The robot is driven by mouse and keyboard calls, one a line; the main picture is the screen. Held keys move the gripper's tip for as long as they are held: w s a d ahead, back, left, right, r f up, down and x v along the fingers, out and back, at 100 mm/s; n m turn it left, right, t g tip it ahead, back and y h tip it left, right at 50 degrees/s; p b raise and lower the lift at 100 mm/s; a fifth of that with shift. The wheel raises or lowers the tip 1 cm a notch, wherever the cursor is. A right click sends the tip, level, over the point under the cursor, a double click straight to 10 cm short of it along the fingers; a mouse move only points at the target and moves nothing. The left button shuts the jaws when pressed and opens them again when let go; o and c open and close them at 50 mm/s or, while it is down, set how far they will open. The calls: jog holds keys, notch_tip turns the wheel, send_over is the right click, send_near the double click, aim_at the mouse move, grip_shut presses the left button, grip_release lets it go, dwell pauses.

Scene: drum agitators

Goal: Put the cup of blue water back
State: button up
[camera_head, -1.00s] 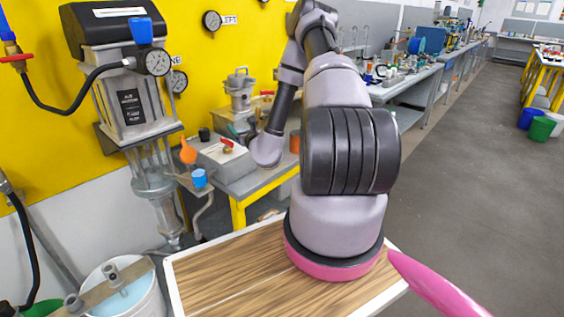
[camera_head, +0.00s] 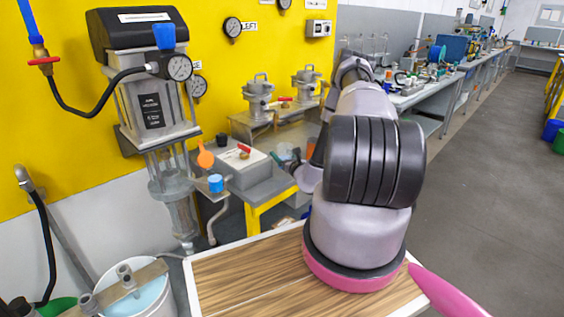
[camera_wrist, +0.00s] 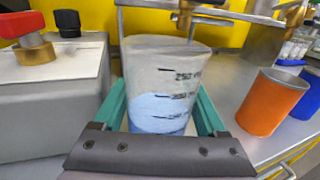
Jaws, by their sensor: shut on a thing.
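In the wrist view a clear graduated cup (camera_wrist: 160,65) holds pale blue water (camera_wrist: 160,113). It is upright, or nearly so. My gripper (camera_wrist: 160,100) is shut on it, with one teal finger on each side. I cannot tell whether the cup's base touches anything, because the dark gripper body covers its lower part. In the head view my gripper (camera_head: 290,160) is small and partly hidden by my arm, near the grey bench by the yellow wall. The cup is hard to make out there.
A grey box (camera_wrist: 60,95) with a red-handled valve (camera_wrist: 35,45) stands close left of the cup. A metal frame (camera_wrist: 215,12) is behind it. An orange cup (camera_wrist: 270,103) and a blue cup (camera_wrist: 307,98) are on the right. Bare grey bench (camera_wrist: 232,85) lies between.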

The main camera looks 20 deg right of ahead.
jog(key=shift+f, duration=1.45)
jog(key=shift+f, duration=0.2)
jog(key=o, duration=1.3)
jog(key=shift+c, duration=0.2)
